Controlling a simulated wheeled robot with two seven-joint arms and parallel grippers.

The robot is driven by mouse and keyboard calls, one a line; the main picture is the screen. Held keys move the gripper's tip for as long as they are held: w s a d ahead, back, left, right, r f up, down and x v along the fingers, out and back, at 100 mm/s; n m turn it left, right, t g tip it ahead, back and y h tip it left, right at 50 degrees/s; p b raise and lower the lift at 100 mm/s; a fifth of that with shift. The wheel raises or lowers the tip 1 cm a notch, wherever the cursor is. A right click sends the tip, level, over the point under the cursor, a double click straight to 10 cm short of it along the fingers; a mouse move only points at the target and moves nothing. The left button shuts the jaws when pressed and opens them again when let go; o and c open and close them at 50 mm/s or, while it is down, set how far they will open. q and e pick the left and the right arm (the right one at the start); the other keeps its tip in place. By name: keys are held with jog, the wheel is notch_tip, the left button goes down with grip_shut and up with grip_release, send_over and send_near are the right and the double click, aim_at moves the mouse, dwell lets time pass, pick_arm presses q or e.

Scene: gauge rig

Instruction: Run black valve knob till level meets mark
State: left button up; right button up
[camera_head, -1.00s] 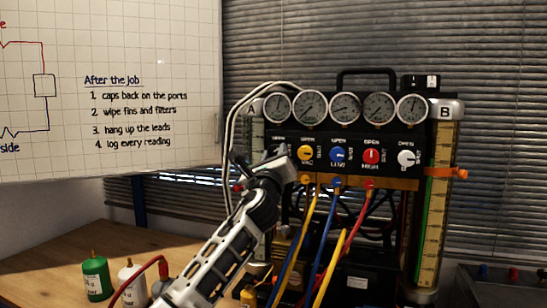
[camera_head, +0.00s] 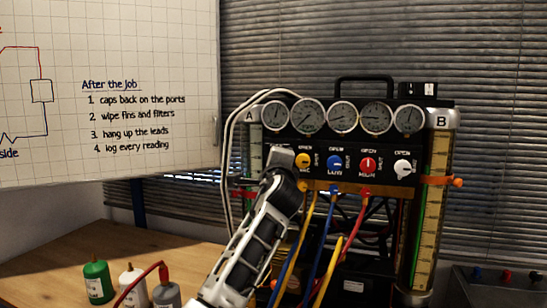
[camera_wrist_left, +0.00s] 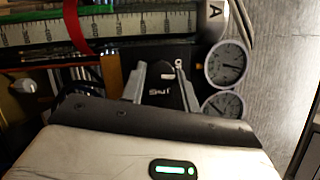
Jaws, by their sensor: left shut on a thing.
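The gauge rig (camera_head: 350,150) carries a row of valve knobs: yellow (camera_head: 303,161), blue (camera_head: 335,163), red (camera_head: 368,165) and white (camera_head: 402,167). My left gripper (camera_head: 282,158) is at the left end of this row and hides the knob there in the head view. In the left wrist view, my left gripper (camera_wrist_left: 163,80) is shut on the black valve knob (camera_wrist_left: 166,70), which shows partly between the fingers. Sight tube A (camera_wrist_left: 120,28) has a green strip and a red band (camera_wrist_left: 76,28); I cannot make out its exact level. My right gripper is out of view.
Round gauges (camera_head: 342,116) line the rig's top. Tube B (camera_head: 433,210) with an orange clamp (camera_head: 440,181) stands at the right. Yellow, blue and red hoses (camera_head: 325,235) hang in front. Several bottles (camera_head: 97,282) stand on the wooden table at the lower left.

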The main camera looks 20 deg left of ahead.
pick_arm(q)
jog(key=shift+n+g, duration=0.3)
jog(key=shift+n, duration=0.2)
jog(key=shift+p, duration=0.3)
jog(key=o, duration=1)
jog(key=shift+c, duration=0.2)
